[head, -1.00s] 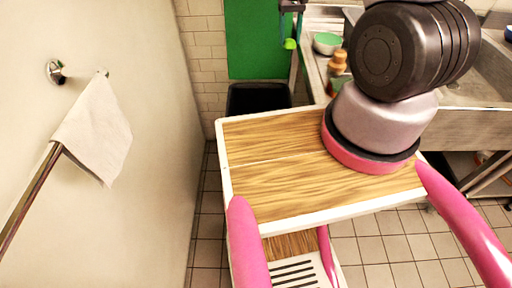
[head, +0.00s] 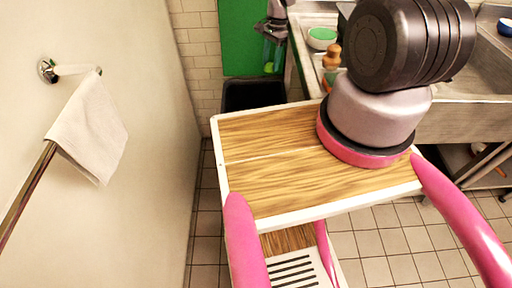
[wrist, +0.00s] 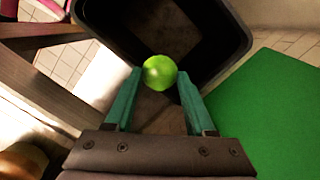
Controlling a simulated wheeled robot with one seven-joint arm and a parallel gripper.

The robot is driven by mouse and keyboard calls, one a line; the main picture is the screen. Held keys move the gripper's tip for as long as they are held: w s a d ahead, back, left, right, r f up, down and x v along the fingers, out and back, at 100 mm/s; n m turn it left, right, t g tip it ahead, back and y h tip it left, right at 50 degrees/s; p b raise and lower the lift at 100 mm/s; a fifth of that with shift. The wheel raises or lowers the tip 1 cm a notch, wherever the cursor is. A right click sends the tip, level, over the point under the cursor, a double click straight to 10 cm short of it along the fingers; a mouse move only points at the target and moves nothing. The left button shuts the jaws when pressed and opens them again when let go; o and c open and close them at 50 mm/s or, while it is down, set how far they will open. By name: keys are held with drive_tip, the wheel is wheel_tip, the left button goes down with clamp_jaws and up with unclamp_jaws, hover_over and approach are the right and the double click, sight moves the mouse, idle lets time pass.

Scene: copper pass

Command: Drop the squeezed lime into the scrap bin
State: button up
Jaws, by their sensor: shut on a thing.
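My gripper (head: 269,64) has teal fingers and is shut on the green lime (head: 268,68). In the wrist view the lime (wrist: 159,72) sits between the tips of my gripper (wrist: 160,80). The black scrap bin (head: 240,97) stands on the floor at the back, between the wall and the sink counter. In the head view the lime shows above the bin's right part. In the wrist view the bin's open mouth and rim (wrist: 233,45) lie beyond the lime, and the dark inside looks empty where visible. The bin's lower part is hidden behind the wooden cart in the head view.
A wooden cart (head: 260,185) with pink handles stands in front of the bin. A green panel (head: 240,40) is behind the bin. The sink counter (head: 470,120) is at right, with a green-topped bowl (head: 321,37) and a bottle (head: 331,58). A cloth (head: 90,130) hangs at left.

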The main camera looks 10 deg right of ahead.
drive_tip(key=s+a+f+m, duration=0.1)
drive_tip(key=a+f+m, duration=0.1)
drive_tip(key=f+m, duration=0.4)
drive_tip(key=s+a+f+m+t, duration=0.1)
drive_tip(key=a+f+m, duration=0.1)
drive_tip(key=f+m, duration=0.4)
drive_tip(key=shift+s+a+f, duration=0.3)
drive_tip(key=shift+f, duration=0.05)
drive_tip(key=o, duration=1.4)
drive_tip(key=shift+r, duration=0.15)
drive_tip(key=r, duration=0.7)
drive_tip(key=d+r, duration=0.1)
drive_tip(key=r, duration=0.2)
drive_tip(key=shift+s+r, duration=0.25)
drive_tip(key=shift+s, duration=0.1)
